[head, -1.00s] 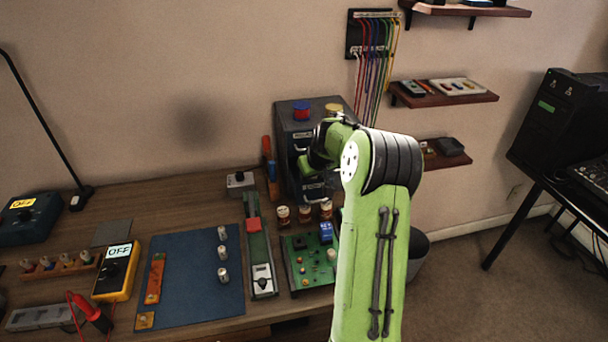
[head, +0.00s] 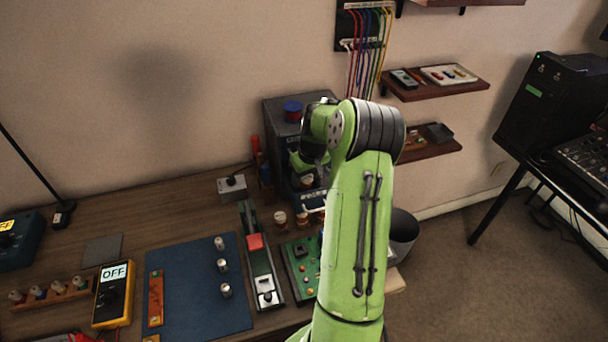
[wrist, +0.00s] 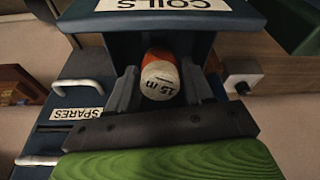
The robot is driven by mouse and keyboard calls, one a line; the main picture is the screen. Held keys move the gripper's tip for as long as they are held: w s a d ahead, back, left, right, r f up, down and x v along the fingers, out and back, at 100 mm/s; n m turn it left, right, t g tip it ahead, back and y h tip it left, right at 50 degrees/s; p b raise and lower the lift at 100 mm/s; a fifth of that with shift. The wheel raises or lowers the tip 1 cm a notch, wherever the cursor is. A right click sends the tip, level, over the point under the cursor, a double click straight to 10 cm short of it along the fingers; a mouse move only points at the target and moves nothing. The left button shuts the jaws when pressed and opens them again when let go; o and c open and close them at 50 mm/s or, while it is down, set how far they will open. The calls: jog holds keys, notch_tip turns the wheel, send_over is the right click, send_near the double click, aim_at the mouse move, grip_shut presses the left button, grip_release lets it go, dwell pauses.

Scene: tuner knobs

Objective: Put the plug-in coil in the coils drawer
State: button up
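The plug-in coil (wrist: 160,78), orange with a pale end marked "15 m", sits between the two fingers of my gripper (wrist: 162,88) in the wrist view. Both fingers appear to touch its sides. A dark blue panel with a COILS label (wrist: 165,5) is just beyond the coil, at the top of that view. How far the coils drawer is open is unclear. In the head view my gripper (head: 306,171) is in front of the dark drawer cabinet (head: 285,112), largely hidden by my arm.
A SPARES drawer (wrist: 77,114) with pale handles is beside the gripper in the wrist view. In the head view, jars (head: 279,219), a green circuit board (head: 298,262) and a slide unit (head: 262,262) stand below the cabinet. A blue mat (head: 195,300) lies left.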

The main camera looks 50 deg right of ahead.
jog(key=shift+o, duration=0.4)
jog(key=shift+a+r, duration=0.1)
jog(key=shift+r, duration=0.2)
jog(key=p+v, duration=0.1)
jog(key=v, duration=1)
jog(key=shift+s+r+p, duration=0.15)
jog(key=shift+r+p, duration=0.25)
jog(key=shift+a, duration=0.1)
